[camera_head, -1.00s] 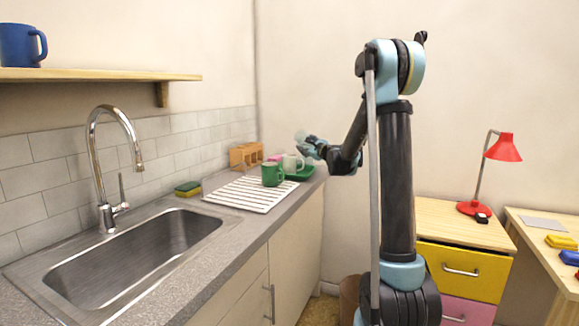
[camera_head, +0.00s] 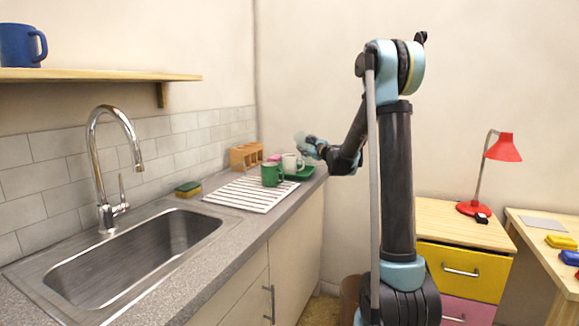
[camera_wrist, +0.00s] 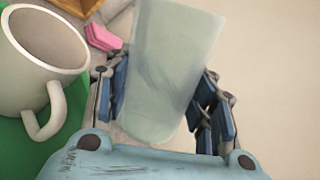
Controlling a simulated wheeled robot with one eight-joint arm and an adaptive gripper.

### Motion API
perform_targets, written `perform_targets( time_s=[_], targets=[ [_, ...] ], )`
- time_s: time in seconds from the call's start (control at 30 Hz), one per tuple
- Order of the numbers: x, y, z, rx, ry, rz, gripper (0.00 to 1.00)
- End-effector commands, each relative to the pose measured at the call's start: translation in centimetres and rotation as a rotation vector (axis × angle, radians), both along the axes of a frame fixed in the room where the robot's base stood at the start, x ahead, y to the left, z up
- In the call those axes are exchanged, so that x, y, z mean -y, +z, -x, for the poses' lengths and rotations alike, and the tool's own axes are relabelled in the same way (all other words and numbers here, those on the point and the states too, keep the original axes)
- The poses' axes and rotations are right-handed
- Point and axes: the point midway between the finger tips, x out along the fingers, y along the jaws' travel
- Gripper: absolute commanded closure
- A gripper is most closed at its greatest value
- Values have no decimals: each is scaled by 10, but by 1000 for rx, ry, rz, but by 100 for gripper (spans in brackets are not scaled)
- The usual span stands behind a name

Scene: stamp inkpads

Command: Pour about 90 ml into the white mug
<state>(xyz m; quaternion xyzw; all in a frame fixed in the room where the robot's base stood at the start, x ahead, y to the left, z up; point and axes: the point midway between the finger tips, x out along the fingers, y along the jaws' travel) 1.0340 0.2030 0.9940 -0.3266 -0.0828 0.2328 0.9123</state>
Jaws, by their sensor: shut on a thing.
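The white mug (camera_wrist: 42,58) stands upright on a green tray (camera_wrist: 15,150) at the left of the wrist view, its handle toward the gripper. In the head view the mug (camera_head: 290,163) is at the far end of the counter. My gripper (camera_wrist: 165,95) is shut on a translucent pale green glass (camera_wrist: 172,60). The glass is to the right of the mug in the wrist view and looks somewhat tilted. In the head view my gripper (camera_head: 310,147) is beside and above the mug, small and partly blurred. I cannot tell the liquid level in the glass or the mug.
A green mug (camera_head: 271,174) stands on the white slatted drying rack (camera_head: 248,193), close to the white mug. A wooden box (camera_head: 245,155) is behind at the wall. A pink object (camera_wrist: 103,37) lies near the glass. The sink (camera_head: 140,262) is nearer.

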Motion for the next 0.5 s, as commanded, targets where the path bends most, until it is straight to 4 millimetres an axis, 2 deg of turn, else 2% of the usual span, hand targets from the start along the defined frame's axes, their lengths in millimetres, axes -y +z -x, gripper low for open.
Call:
perform_targets(
  time_s=[0.37,0.5],
  targets=[
    [0,3,0,-22,0,-40,88],
    [5,-5,-3,-59,0,-109,88]
  ],
)
